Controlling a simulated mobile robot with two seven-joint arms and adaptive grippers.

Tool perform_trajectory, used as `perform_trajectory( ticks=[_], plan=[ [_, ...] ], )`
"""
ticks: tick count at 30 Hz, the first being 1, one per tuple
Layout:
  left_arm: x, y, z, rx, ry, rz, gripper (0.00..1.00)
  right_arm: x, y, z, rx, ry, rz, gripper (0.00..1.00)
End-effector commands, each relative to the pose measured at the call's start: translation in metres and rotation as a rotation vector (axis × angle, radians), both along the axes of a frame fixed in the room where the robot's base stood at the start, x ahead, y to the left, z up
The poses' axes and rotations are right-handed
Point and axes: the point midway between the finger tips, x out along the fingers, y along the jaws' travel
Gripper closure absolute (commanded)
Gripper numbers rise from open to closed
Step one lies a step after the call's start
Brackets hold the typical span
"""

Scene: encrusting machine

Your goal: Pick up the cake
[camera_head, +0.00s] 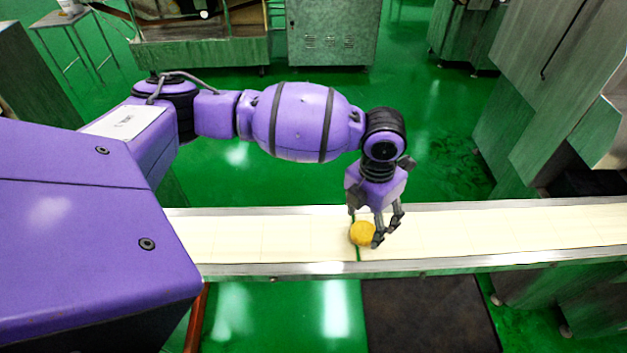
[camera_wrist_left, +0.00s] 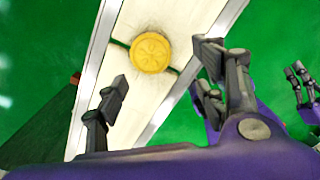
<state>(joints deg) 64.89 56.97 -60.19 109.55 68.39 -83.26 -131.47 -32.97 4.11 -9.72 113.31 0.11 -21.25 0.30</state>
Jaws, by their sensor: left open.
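The cake (camera_head: 363,233) is a round yellow disc lying flat on the cream conveyor belt (camera_head: 460,230). My left gripper (camera_head: 370,226) is over the belt at the cake, with its fingers pointing down. In the left wrist view, the cake (camera_wrist_left: 152,52) shows a pattern on its top and lies beyond the gap between the spread fingers of my left gripper (camera_wrist_left: 160,68). The gripper is open and empty. Contact with the cake cannot be told. Dark fingers of my right gripper (camera_wrist_left: 301,82) show at the right edge of that view; their opening is unclear.
The belt has metal side rails (camera_head: 290,269) and a thin dark green line across it at the cake. The rest of the visible belt is clear. A grey-green machine (camera_head: 545,95) stands at the right, and a cabinet (camera_head: 333,32) stands at the back.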

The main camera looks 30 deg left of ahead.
Motion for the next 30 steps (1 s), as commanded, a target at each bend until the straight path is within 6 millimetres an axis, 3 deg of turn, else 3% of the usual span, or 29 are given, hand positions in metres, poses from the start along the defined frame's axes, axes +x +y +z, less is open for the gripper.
perform_trajectory(
  ticks=[2,5,21,30],
  plan=[
    [0.005,0.009,0.010,0.031,0.003,-0.051,0.36,-0.003,0.000,-0.002,-0.001,0.006,-0.001,1.00],
    [0.005,0.014,0.008,0.047,0.011,-0.079,0.36,-0.008,-0.002,-0.005,-0.003,0.015,-0.001,1.00],
    [0.010,0.011,-0.059,0.046,0.010,-0.080,0.36,-0.012,-0.007,-0.005,-0.014,0.026,0.009,1.00],
    [0.011,0.011,-0.064,0.044,0.008,-0.081,0.36,-0.011,-0.003,-0.004,-0.009,0.024,0.010,1.00]
  ],
)
